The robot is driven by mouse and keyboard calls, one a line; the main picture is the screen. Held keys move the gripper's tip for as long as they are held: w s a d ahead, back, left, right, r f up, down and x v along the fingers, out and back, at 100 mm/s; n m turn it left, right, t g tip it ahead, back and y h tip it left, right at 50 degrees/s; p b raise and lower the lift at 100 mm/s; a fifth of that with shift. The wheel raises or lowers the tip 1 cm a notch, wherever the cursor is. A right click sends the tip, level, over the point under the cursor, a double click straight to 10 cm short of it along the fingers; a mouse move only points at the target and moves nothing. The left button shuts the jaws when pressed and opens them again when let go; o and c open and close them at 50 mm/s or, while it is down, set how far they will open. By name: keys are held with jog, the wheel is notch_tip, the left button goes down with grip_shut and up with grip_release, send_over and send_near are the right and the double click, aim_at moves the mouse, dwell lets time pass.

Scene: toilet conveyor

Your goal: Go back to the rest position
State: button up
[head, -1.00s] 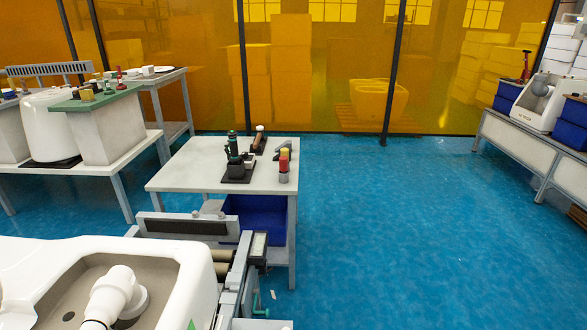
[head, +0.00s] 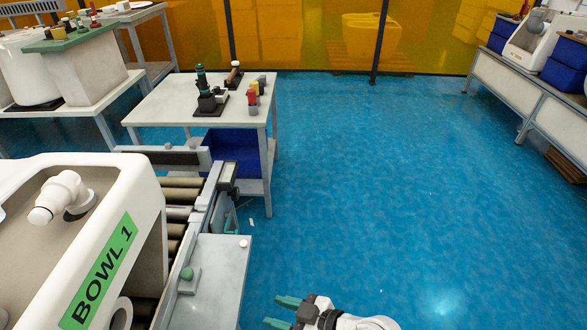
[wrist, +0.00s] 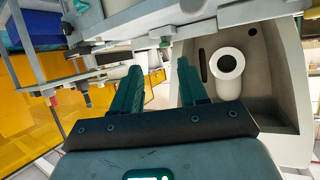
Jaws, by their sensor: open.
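My gripper (head: 283,311) is at the bottom of the head view, over the blue floor and to the right of the conveyor's side panel. Its two green fingers are apart. In the wrist view my gripper (wrist: 158,82) is open with nothing between its fingers. The white toilet labelled BOWL 1 (head: 140,215) is on the conveyor at the left of the head view. It has a white pipe elbow (head: 62,196) in its grey recess. The wrist view shows a white round-mouthed pipe (wrist: 227,72) in a grey recess, right of the fingers and apart from them.
The roller conveyor (head: 176,214) runs along the left, with a grey side panel (head: 212,275) bearing a green button. A white table (head: 160,105) with tools stands beyond it. A bench (head: 510,88) with blue bins is at the right. The blue floor (head: 390,180) between is clear.

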jog(key=s+d+f+m+g+h, duration=0.1)
jog(key=s+d+f+m+h, duration=0.2)
jog(key=d, duration=0.4)
jog(key=s+d+f+m+g+h, duration=0.1)
jog(key=s+d+f+m+h, duration=0.15)
jog(key=s+d, duration=0.4)
jog(key=s+d+r+m+g+h+p, duration=0.1)
jog(key=s+d+r+m+g+h, duration=0.25)
jog(key=s+d+m+h, duration=0.75)
jog(key=d+r+n+y+p, duration=0.1)
jog(key=d+r+y+p, duration=0.1)
jog(key=r+p, duration=0.6)
jog(key=s+d+r+n+y+p, duration=0.1)
jog(key=d+r+n+y+p, duration=0.1)
jog(key=r+p, duration=0.7)
jog(key=shift+d+r+t, duration=0.3)
jog(key=shift+d+t, duration=0.15)
jog(key=shift+d, duration=0.1)
jog(key=shift+s, duration=0.1)
